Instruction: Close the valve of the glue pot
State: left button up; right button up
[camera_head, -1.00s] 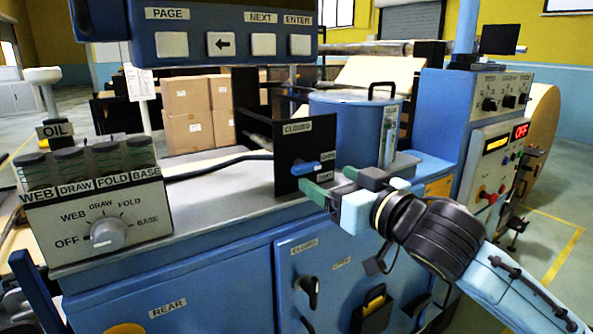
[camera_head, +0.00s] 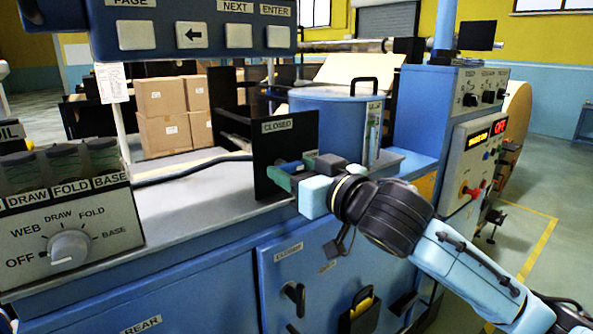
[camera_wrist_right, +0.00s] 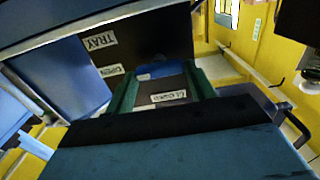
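The glue pot (camera_head: 335,125) is a blue cylinder with a black lid handle, standing behind a black upright plate (camera_head: 285,140) with a label reading CLOSED. The valve's blue lever (camera_head: 290,166) is on this plate, partly hidden by my right gripper (camera_head: 293,173). In the right wrist view the blue lever (camera_wrist_right: 160,70) lies between the two green fingers of my right gripper (camera_wrist_right: 162,80). The fingers are apart; whether either touches the lever I cannot tell. The plate's labels, one reading TRAY, show tilted there. My left gripper is not in view.
A control box with a rotary knob (camera_head: 69,245) stands at the left of the grey worktop (camera_head: 190,215). A blue button panel (camera_head: 200,30) hangs above. A panel with a red OFF display (camera_head: 480,165) is at the right. Cardboard boxes (camera_head: 165,110) stand behind.

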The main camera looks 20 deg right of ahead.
jog(key=shift+c, duration=0.9)
jog(key=n+p, duration=0.3)
jog(key=shift+r, duration=0.15)
jog(key=n+p, duration=0.4)
jog(key=n, duration=0.1)
jog(key=shift+a+n+p, duration=0.1)
jog(key=shift+n+p, duration=0.3)
jog(key=n+p, duration=0.4)
jog(key=n, duration=0.1)
jog(key=shift+f+n+p, duration=0.15)
jog(key=shift+n+p, duration=0.45)
jog(key=shift+n, duration=0.4)
jog(key=shift+f+n+p, duration=0.15)
jog(key=shift+n+p, duration=0.4)
jog(key=shift+n, duration=0.45)
